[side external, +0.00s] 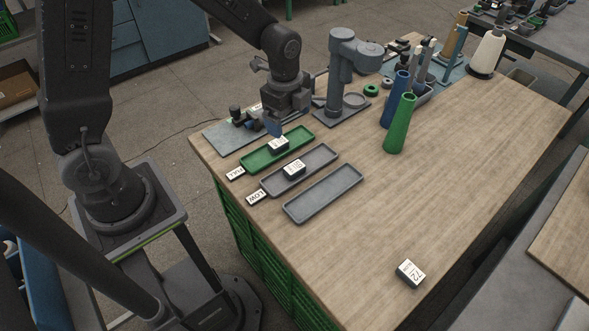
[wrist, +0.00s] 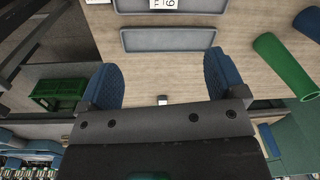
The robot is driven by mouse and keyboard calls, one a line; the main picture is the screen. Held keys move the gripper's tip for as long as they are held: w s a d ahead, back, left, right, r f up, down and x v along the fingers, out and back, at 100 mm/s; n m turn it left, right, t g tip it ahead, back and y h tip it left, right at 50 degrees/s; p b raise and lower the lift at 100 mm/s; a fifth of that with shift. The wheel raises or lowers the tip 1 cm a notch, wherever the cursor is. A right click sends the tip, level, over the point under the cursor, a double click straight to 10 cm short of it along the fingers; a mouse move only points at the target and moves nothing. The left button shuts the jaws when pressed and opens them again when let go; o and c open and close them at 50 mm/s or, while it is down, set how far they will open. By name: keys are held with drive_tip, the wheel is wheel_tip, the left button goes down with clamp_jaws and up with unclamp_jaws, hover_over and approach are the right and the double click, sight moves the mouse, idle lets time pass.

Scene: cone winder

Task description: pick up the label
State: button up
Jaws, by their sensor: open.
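Several small label blocks with white printed tops are in view. One (side external: 279,144) is in the green tray (side external: 252,161), one (side external: 294,169) is in the middle grey tray (side external: 317,160), and one (side external: 410,272) stands alone on the bare wood at the near right. Which one the task means I cannot tell. My gripper (side external: 274,127) is above the far side of the green tray, close to that tray's block. In the wrist view my gripper (wrist: 162,75) has its blue fingers wide apart, with nothing held. A small white-topped piece (wrist: 163,99) shows there, partly hidden by the gripper body.
An empty grey tray (side external: 323,194) lies nearest the open wood. Blue (side external: 395,100) and green (side external: 400,124) cones stand to the right of the trays. A grey post device (side external: 340,75) stands behind.

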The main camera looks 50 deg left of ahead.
wheel_tip(320, 180, down, 5)
drive_tip(key=w+m, duration=0.1)
drive_tip(key=m, duration=0.1)
hover_over(294, 167)
drive_tip(key=shift+g, duration=0.4)
drive_tip(key=f, duration=0.7)
drive_tip(key=shift+s+d+f, duration=0.15)
drive_tip(key=shift+s+f, duration=0.2)
drive_tip(key=shift+f, duration=0.05)
drive_tip(key=shift+w+f, duration=0.2)
drive_tip(key=shift+f, duration=1.3)
drive_tip(key=shift+w+f, duration=0.2)
drive_tip(key=shift+f, duration=1.25)
drive_tip(key=c, duration=1)
drive_tip(key=shift+r, duration=0.1)
